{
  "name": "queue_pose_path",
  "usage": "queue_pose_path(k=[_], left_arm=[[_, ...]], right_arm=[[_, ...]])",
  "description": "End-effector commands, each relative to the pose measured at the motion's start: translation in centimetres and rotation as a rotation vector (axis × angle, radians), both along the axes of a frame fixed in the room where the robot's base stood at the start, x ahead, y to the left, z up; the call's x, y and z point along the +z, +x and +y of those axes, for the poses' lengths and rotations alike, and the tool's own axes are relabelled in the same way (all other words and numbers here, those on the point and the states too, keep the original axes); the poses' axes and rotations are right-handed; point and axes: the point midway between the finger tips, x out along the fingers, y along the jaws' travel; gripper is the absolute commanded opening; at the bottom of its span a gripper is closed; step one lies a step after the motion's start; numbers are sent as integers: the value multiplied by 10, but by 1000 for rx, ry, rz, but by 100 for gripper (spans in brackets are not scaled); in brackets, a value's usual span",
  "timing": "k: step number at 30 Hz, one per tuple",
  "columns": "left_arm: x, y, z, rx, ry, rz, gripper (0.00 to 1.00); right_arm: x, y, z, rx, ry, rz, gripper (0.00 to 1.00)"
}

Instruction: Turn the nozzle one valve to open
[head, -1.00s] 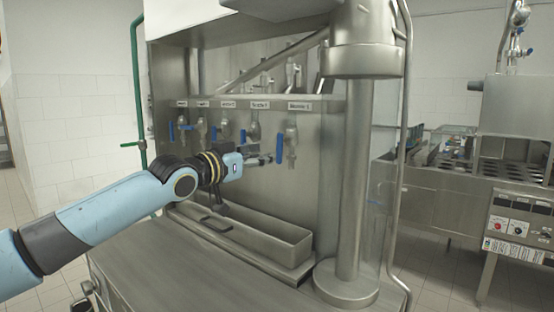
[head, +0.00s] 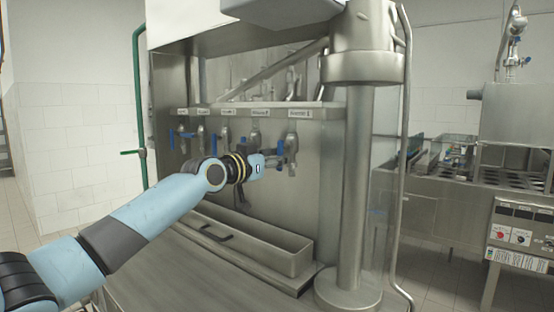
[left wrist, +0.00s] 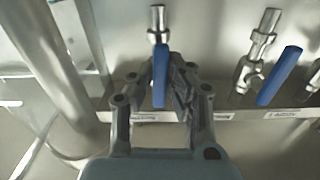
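The nozzle one valve (head: 291,143) is the rightmost of the row of taps on the steel filler, under the rightmost label. Its blue handle (left wrist: 160,78) stands between the two fingers of my left gripper (left wrist: 162,84) in the left wrist view. The right finger is against or very near the handle; I cannot tell whether the left finger touches it. In the head view my left gripper (head: 274,161) reaches the handle from the left and partly covers it. My right gripper is in neither view.
The neighbouring valve's blue handle (left wrist: 279,76) is to the right in the left wrist view. A thick steel column (head: 352,195) stands right of the taps. A steel trough (head: 262,238) lies below. A green pipe (head: 139,100) is at the left.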

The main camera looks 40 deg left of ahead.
Motion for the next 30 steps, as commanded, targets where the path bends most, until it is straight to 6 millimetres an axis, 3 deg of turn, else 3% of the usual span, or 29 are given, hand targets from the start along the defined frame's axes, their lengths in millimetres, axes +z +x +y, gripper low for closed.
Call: queue_pose_path(k=[18,19,24,30], left_arm=[[0,0,-2,0,-73,6,0],[0,0,-2,0,-73,6,15],[0,0,-2,0,-72,6,38],[0,0,-2,0,-71,6,38]], right_arm=[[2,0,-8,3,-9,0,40],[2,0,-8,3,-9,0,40],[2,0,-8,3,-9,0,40],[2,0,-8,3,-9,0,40]])
